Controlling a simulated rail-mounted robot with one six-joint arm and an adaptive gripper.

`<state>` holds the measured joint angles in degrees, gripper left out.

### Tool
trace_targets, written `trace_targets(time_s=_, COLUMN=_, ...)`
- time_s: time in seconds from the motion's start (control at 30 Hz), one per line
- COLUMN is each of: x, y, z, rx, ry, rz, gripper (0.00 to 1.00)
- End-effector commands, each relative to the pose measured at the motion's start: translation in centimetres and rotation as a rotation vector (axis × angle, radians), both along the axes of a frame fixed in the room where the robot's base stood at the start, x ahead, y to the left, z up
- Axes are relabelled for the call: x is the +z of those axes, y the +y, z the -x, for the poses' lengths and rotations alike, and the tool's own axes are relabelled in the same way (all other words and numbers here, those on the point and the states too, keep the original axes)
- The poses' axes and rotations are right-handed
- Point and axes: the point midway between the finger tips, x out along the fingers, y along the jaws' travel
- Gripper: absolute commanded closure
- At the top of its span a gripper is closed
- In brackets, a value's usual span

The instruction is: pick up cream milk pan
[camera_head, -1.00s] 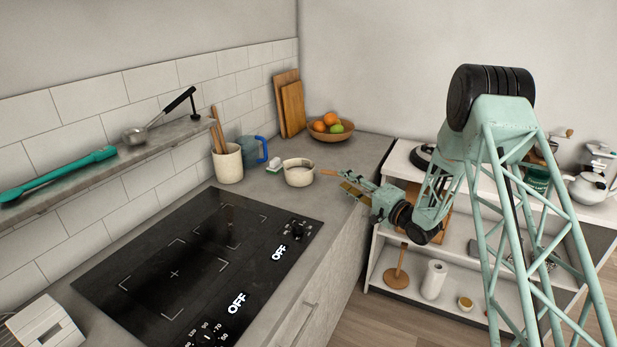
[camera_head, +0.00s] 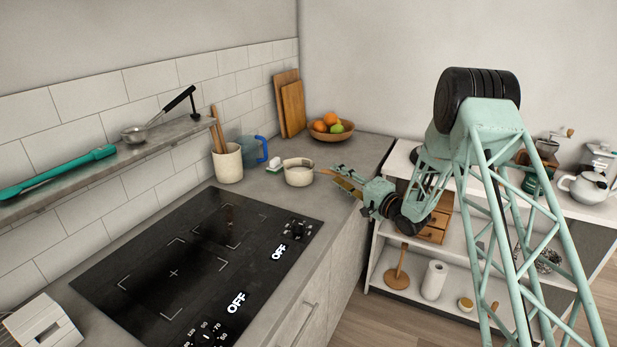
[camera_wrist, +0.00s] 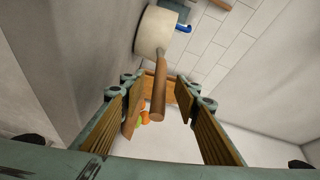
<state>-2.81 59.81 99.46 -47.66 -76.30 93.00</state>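The cream milk pan (camera_head: 299,174) stands on the grey counter beyond the cooktop, its wooden handle pointing right toward my gripper (camera_head: 342,178). In the head view the fingertips overlap the handle's end. In the wrist view the pan (camera_wrist: 157,30) is at the top, and its brown handle (camera_wrist: 160,85) runs down between my two open fingers. Bare space shows on both sides of the handle, and the fingers look apart from it. How deep the handle sits between them is hard to tell.
A utensil crock (camera_head: 228,163), a blue-handled jug (camera_head: 250,150) and a small green-and-white item (camera_head: 275,165) stand left of the pan. A fruit bowl (camera_head: 331,131) is behind it. The black cooktop (camera_head: 190,270) lies in front. A white shelf unit (camera_head: 400,155) stands at right.

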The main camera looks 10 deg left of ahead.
Motion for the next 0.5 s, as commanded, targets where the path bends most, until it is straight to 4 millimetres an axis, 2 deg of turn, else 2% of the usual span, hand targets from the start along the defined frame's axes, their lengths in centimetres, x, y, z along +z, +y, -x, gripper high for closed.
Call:
trace_targets(time_s=0.2, x=0.0, y=1.3, z=-1.1, rx=0.0, ry=0.0, rz=0.0, gripper=0.71)
trace_targets(time_s=0.5, x=0.0, y=1.5, z=-1.3, rx=0.0, ry=0.0, rz=0.0, gripper=0.71)
